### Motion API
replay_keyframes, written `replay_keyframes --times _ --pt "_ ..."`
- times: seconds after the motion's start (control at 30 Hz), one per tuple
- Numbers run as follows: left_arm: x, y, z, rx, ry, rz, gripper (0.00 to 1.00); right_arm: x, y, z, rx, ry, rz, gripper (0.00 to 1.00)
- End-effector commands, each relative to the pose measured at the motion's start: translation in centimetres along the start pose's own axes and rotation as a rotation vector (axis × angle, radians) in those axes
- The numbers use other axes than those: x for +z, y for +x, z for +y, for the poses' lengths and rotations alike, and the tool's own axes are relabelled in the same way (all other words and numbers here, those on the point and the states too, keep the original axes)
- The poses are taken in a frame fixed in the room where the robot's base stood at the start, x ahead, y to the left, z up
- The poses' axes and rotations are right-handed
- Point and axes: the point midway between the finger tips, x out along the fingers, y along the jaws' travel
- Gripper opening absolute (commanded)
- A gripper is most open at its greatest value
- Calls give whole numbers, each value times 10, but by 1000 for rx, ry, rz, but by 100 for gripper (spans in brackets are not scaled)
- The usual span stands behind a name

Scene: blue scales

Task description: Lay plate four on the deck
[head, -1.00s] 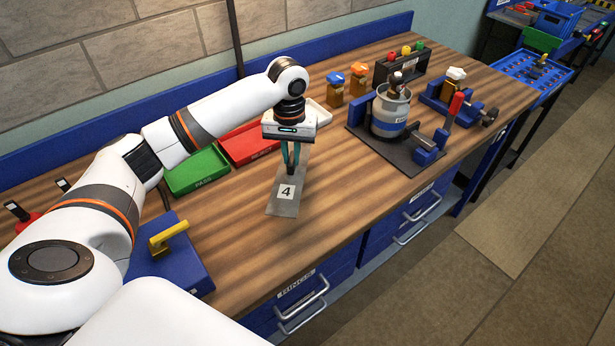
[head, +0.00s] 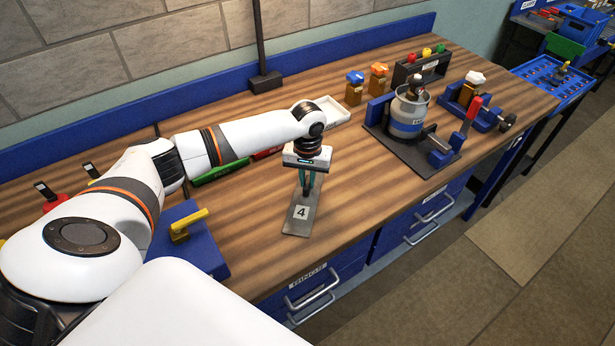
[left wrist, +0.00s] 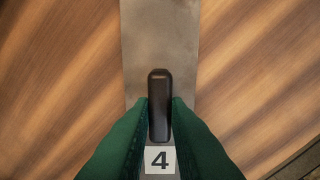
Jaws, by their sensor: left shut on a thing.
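Plate four is a flat grey metal strip (head: 298,222) with a white label reading 4 and a dark upright handle. It also shows in the left wrist view (left wrist: 160,40), where the black handle (left wrist: 159,100) stands between green fingers. My left gripper (head: 306,186) is shut on this handle, above the wooden bench. I cannot tell how far the plate is above the wood. The deck is not clearly identifiable; a dark flat base (head: 405,150) at the right carries a grey canister (head: 407,115) and blue clamp blocks. My right gripper is not in view.
A blue block with a yellow handle (head: 188,225) stands left of the plate. Green (head: 222,172) and white (head: 332,112) trays lie behind my arm. Blue-topped and orange-topped pieces (head: 354,88) stand near the back. Bare wood (head: 350,180) lies between the plate and the dark base.

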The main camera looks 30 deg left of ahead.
Motion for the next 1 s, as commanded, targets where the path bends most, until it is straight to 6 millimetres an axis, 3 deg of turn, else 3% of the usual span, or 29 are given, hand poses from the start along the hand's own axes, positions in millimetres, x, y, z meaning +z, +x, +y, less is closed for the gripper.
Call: replay_keyframes --times 0.07,0.1,0.23,0.63,1.0 --pt "0 1 0 -1 0 0 0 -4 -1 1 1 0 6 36" --pt "0 2 0 0 0 0 18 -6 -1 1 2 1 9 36" --pt "0 1 0 0 0 0 37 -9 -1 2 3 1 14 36" --pt "1 -9 0 -2 -1 -4 37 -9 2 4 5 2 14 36" --pt "1 -83 0 -3 0 -5 37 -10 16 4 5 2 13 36"
